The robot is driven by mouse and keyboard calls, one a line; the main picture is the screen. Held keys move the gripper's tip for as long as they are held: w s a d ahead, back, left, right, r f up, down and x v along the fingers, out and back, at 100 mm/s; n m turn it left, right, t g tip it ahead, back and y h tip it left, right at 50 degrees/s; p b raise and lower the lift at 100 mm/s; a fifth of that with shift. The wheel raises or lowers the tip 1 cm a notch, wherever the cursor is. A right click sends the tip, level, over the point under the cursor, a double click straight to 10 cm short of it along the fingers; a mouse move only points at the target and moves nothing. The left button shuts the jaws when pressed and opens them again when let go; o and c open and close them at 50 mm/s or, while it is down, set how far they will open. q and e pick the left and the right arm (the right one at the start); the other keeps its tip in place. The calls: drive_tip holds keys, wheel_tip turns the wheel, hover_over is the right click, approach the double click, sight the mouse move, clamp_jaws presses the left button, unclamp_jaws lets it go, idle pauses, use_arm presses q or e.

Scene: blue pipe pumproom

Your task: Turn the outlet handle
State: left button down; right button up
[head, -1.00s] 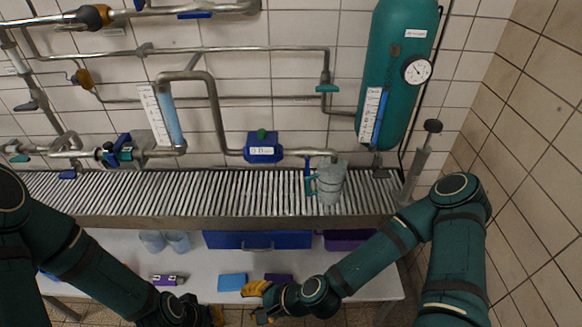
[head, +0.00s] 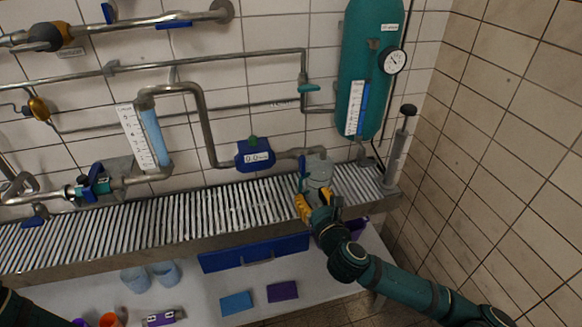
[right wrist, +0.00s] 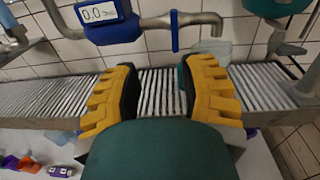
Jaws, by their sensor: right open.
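The outlet handle, a narrow upright blue lever (right wrist: 174,30), hangs on the outlet pipe (right wrist: 201,18) at the top middle of the right wrist view. In the head view the blue handle (head: 302,170) shows just left of the grey jug (head: 319,172). My right gripper (head: 317,200) has yellow fingers and is in front of the jug. In the right wrist view my right gripper (right wrist: 165,66) is open, with nothing between its fingers. The handle appears beyond the fingertips, apart from them. The jug (right wrist: 212,50) is partly hidden behind the right finger. My left gripper is out of view.
A blue meter (head: 255,155) sits on the pipe left of the outlet. A green tank (head: 368,70) stands behind to the right. The ribbed grating (head: 215,212) runs along the wall. Below it, a white table (head: 215,283) holds a blue drawer box, cups and small blocks.

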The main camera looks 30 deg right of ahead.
sight(304, 165)
drive_tip(key=shift+m+h, duration=0.4)
drive_tip(key=shift+h, duration=0.1)
drive_tip(key=b+x, duration=0.1)
drive_tip(key=x, duration=0.3)
drive_tip(key=d+b+x, duration=0.1)
drive_tip(key=x, duration=0.4)
drive_tip(key=b+x, duration=0.1)
drive_tip(key=x, duration=0.3)
drive_tip(key=shift+w+d+r, duration=0.15)
drive_tip(key=shift+d, duration=0.3)
clamp_jaws()
